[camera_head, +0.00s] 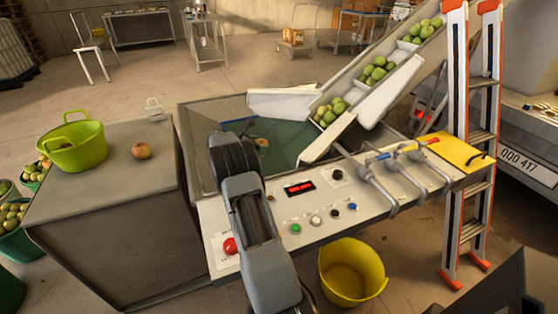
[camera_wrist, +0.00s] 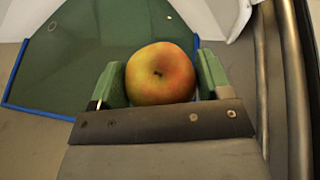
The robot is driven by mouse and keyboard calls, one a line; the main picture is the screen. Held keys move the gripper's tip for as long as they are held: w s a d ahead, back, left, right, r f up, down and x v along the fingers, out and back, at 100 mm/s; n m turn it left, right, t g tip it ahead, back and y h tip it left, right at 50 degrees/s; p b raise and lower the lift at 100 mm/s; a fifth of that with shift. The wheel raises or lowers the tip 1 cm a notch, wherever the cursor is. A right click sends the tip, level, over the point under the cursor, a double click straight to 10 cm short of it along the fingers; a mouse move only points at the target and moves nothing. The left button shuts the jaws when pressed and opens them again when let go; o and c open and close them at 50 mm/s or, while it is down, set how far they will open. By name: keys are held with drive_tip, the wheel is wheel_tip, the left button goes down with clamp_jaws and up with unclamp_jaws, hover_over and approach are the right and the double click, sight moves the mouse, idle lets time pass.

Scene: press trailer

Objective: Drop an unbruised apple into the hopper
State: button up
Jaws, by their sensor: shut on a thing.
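My gripper (camera_wrist: 160,80) is shut on a yellow-red apple (camera_wrist: 160,73), held between its two green fingers. No bruise shows on the side facing the wrist camera. In the head view part of the held apple (camera_head: 263,143) shows just beyond my dark arm, over the green-bottomed hopper (camera_head: 290,135). In the wrist view the hopper's green surface (camera_wrist: 95,50) with a blue edge lies below and beyond the apple. Another reddish-brown apple (camera_head: 141,151) sits on the grey table at left; whether it is bruised is too small to tell.
A conveyor (camera_head: 375,80) carrying green apples slopes up right from the hopper. A control panel (camera_head: 330,205) and pipes stand in front. A green basket (camera_head: 72,145) is on the grey table (camera_head: 110,195). A yellow bucket (camera_head: 352,272) and an orange-edged ladder (camera_head: 470,130) stand nearby.

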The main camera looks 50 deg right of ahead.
wheel_tip(320, 180, down, 2)
drive_tip(key=shift+b, duration=0.5)
drive_tip(key=o, duration=1.1)
drive_tip(key=shift+c, duration=0.2)
drive_tip(key=p+v, duration=0.1)
drive_tip(key=v, duration=1.3)
drive_tip(key=shift+d, duration=0.1)
